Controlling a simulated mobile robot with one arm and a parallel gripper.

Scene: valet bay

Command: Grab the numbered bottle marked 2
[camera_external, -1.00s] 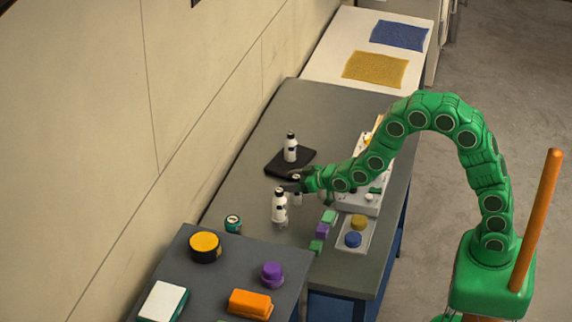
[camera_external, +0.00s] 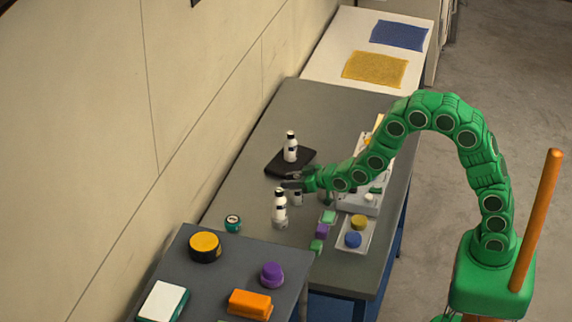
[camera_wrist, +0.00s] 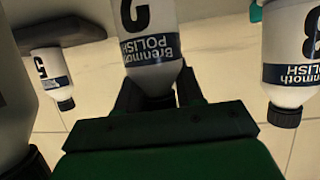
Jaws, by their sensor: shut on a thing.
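My gripper (camera_external: 292,185) is low over the grey table, shut on a white bottle (camera_external: 297,198) with a dark cap. In the wrist view my gripper (camera_wrist: 158,98) closes around the neck end of this middle bottle (camera_wrist: 150,50). Its label reads "Brenmoth POLISH"; its digit is cut by the picture's top edge and I cannot read it surely. A like bottle (camera_external: 280,210) stands just in front. Another bottle (camera_external: 291,150) stands on a black pad (camera_external: 278,169), and a bottle shows left in the wrist view (camera_wrist: 50,72). A bottle at right (camera_wrist: 290,50) bears a partly cut digit.
A teal-and-white round item (camera_external: 233,223) stands left on the table. Green and purple blocks (camera_external: 321,231) and a tray (camera_external: 347,244) with round pieces lie at right. A nearer dark table (camera_external: 225,278) holds several items. A bottle (camera_wrist: 12,120) is close at the wrist view's left edge.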

